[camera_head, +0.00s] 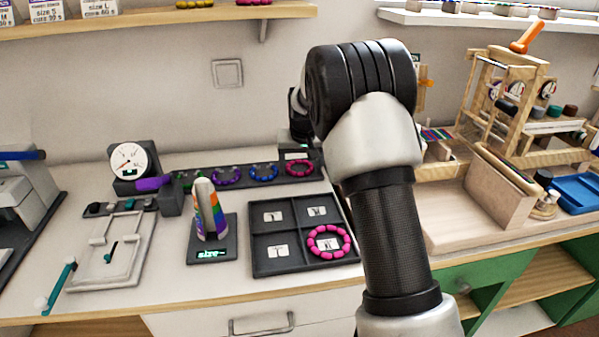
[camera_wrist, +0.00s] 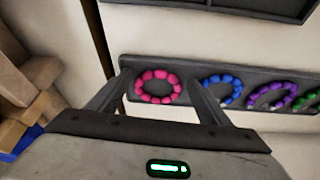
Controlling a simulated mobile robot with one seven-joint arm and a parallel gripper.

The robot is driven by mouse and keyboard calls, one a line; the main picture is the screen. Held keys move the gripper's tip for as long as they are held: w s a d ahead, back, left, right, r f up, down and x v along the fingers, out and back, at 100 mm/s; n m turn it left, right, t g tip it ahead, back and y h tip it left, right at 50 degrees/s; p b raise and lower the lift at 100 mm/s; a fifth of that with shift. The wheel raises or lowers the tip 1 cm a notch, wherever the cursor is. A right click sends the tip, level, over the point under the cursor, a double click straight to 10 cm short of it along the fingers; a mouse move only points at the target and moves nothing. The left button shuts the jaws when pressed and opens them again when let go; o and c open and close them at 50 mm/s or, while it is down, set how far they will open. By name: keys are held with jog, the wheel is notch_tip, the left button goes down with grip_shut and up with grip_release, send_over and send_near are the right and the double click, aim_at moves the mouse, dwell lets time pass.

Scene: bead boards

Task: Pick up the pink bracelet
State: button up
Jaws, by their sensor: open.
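A pink bracelet (camera_head: 299,176) lies at the right end of a dark rack at the back of the counter, in a row with other bracelets. It also shows in the wrist view (camera_wrist: 160,75), lying flat in the gap between my fingers. My gripper (camera_wrist: 157,82) is open and empty, with one finger on each side of this bracelet in the picture. I cannot tell how far above it the fingers are. A second pink bracelet (camera_head: 329,256) lies in the front right compartment of a dark tray (camera_head: 289,267). My arm hides most of my gripper in the head view.
Blue (camera_head: 264,179) and purple (camera_head: 226,182) bracelets lie left of the pink one on the rack (camera_wrist: 190,93). A rainbow cone (camera_head: 209,212) stands left of the tray. A wooden loom (camera_head: 508,100) and a blue tray (camera_head: 578,190) stand at the right.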

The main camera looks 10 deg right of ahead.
aim_at(301, 173)
jog(key=c, duration=0.8)
jog(key=shift+r, duration=0.1)
jog(key=shift+c, duration=0.6)
jog(key=shift+r+p, duration=0.3)
jog(key=shift+r, duration=0.2)
grip_shut()
notch_tip(301, 173, up, 9)
jog(key=p, duration=0.2)
jog(key=shift+f, duration=0.15)
jog(key=o, duration=1.1)
grip_release()
jog(key=shift+p, duration=0.3)
